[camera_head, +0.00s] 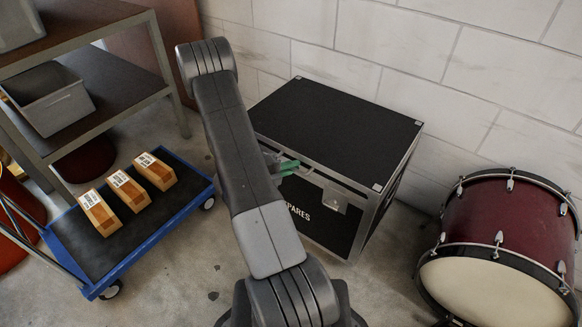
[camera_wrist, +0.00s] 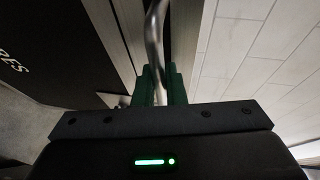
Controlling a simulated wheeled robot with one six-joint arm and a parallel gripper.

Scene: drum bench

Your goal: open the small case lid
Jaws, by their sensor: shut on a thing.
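The small case (camera_head: 365,215) is black with metal edges and "SPARES" lettering on its front, and stands on the floor against the wall. Its black lid (camera_head: 335,120) lies flat and looks closed. My gripper (camera_head: 285,168), with green fingers, is at the front upper edge of the case, partly hidden behind my arm. In the wrist view my green fingers are shut on a curved metal handle (camera_wrist: 153,35), one finger on each side. The dark case front with part of the lettering (camera_wrist: 14,65) shows at left. A metal latch (camera_head: 336,200) sits right of my gripper.
A blue cart (camera_head: 145,245) with several wooden blocks (camera_head: 128,190) stands at left, beside a shelf (camera_head: 115,85) with a grey bin (camera_head: 55,105). A red drum (camera_head: 505,240) lies at right. The white block wall (camera_head: 420,60) is close behind the case.

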